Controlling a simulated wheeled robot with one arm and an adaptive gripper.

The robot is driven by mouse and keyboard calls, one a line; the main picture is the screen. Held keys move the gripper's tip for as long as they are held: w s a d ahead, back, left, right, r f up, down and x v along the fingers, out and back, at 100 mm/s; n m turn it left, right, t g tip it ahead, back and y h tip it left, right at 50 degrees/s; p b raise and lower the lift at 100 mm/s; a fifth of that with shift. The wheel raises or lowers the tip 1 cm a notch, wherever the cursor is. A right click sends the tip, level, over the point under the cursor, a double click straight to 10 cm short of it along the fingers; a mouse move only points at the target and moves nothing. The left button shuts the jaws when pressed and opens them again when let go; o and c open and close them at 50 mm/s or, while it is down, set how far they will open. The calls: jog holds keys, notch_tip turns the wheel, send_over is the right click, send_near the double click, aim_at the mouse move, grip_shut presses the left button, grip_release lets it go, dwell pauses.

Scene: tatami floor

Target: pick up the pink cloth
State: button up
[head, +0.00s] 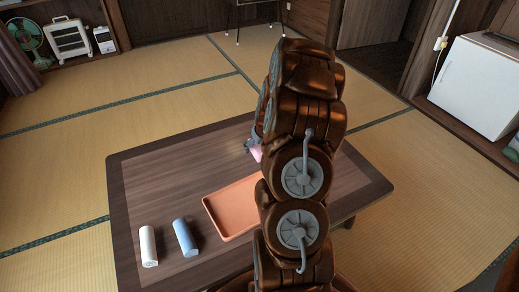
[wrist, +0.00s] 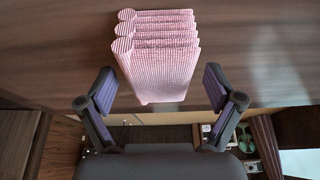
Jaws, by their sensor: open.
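The pink cloth (wrist: 158,58) is a folded, ribbed stack in the wrist view, with rounded fold ends at its upper left. In the head view only a small pink bit of it (head: 256,153) shows beside my arm, on the dark wooden table (head: 150,178). My gripper (wrist: 158,80) is open, with one finger on each side of the cloth's lower part. Gaps show between the cloth and both fingers. In the head view my arm hides most of the gripper and the cloth.
An orange tray (head: 208,207) lies on the table, partly behind my arm. A white roll (head: 148,246) and a blue roll (head: 185,238) lie at the table's front left. The table's left top is clear. A white fridge (head: 478,88) stands at the right.

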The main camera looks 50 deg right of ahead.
jog(key=shift+f, duration=0.25)
dwell(0.5)
jog(key=c, duration=1.2)
